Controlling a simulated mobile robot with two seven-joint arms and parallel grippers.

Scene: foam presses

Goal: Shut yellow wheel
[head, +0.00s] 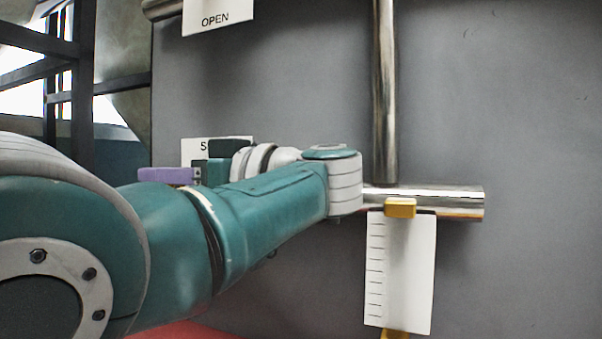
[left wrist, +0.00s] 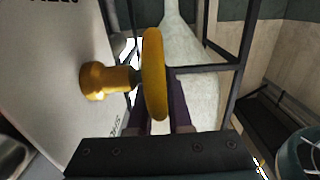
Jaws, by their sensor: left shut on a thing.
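The yellow wheel (left wrist: 154,75) shows nearly edge-on in the left wrist view. Its yellow hub and stem (left wrist: 105,80) join a grey panel on the left. My left gripper (left wrist: 157,105) has its dark purple fingers on either side of the rim's lower part and is shut on it. In the head view, a purple finger of my left gripper (head: 168,176) shows at the left, beyond my teal arm. The wheel is hidden there. My right gripper is in neither view.
A grey panel (head: 520,110) fills most of the head view. It carries an OPEN label (head: 218,17), a vertical metal pipe (head: 385,90), a horizontal pipe (head: 460,200) and a white scale plate (head: 402,270) with yellow clips. Dark frame bars (left wrist: 215,66) stand beyond the wheel.

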